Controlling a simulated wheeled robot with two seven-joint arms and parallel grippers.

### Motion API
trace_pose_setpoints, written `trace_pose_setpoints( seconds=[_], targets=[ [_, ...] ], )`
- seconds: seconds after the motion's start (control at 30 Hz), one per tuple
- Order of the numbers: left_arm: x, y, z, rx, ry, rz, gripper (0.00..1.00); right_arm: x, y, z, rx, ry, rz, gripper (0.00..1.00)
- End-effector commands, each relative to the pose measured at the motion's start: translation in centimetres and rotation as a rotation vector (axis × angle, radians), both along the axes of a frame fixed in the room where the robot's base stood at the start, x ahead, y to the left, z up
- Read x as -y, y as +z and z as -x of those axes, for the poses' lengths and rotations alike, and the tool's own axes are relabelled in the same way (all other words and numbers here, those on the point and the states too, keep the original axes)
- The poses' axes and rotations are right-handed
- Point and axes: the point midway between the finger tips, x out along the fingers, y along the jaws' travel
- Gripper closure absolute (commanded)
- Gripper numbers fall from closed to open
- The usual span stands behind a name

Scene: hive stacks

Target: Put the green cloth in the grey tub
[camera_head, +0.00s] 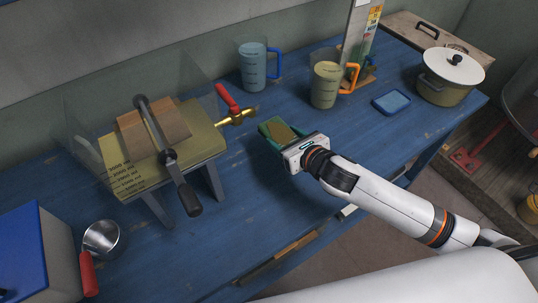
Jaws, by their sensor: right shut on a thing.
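My right gripper (288,146) reaches in from the lower right, over the middle of the blue table. It is shut on a small green piece with a tan patch on top, which looks like the green cloth (268,127). The gripper hides its near end, and I cannot tell whether it touches the table. A dark grey round vessel, perhaps the grey tub (521,100), is cut off at the right edge, beyond the table. Its inside is not clear. My left gripper is not in view.
On the blue table (270,215) stand a clear tank with a brass tap (238,117), a blue-handled jug (252,68), an orange-handled jug (325,85) and a lidded pot (448,78). A blue sponge-like block (391,102) and a red-handled scoop (101,240) lie there.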

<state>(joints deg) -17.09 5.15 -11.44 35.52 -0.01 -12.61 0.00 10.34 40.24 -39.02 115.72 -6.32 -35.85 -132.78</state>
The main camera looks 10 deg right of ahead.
Motion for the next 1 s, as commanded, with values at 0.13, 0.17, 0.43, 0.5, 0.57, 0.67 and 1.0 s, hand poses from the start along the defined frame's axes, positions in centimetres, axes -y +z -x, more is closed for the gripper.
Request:
trace_pose_setpoints(
  seconds=[0.13, 0.17, 0.43, 0.5, 0.57, 0.67, 1.0],
  targets=[
    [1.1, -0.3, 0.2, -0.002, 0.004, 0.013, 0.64, 0.0, -3.1, 0.1, -0.005, -0.001, -0.002, 0.61],
    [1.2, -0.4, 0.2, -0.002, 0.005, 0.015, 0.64, 0.0, -3.5, 0.1, -0.004, -0.001, -0.002, 0.61],
    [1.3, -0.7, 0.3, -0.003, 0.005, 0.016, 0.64, 0.0, -6.5, 0.1, -0.004, -0.002, -0.002, 0.61],
    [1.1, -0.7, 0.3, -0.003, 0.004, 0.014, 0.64, 0.0, -7.5, 0.1, -0.004, -0.001, -0.002, 0.61],
    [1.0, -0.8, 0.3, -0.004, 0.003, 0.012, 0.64, 0.0, -8.0, 0.1, -0.002, 0.000, 0.000, 0.61],
    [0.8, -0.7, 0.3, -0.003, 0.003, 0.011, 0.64, 0.0, -8.1, 0.1, 0.000, 0.000, 0.001, 0.61],
    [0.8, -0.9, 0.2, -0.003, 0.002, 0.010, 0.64, 0.0, -8.4, 0.1, 0.000, 0.000, 0.001, 0.34]
  ],
)
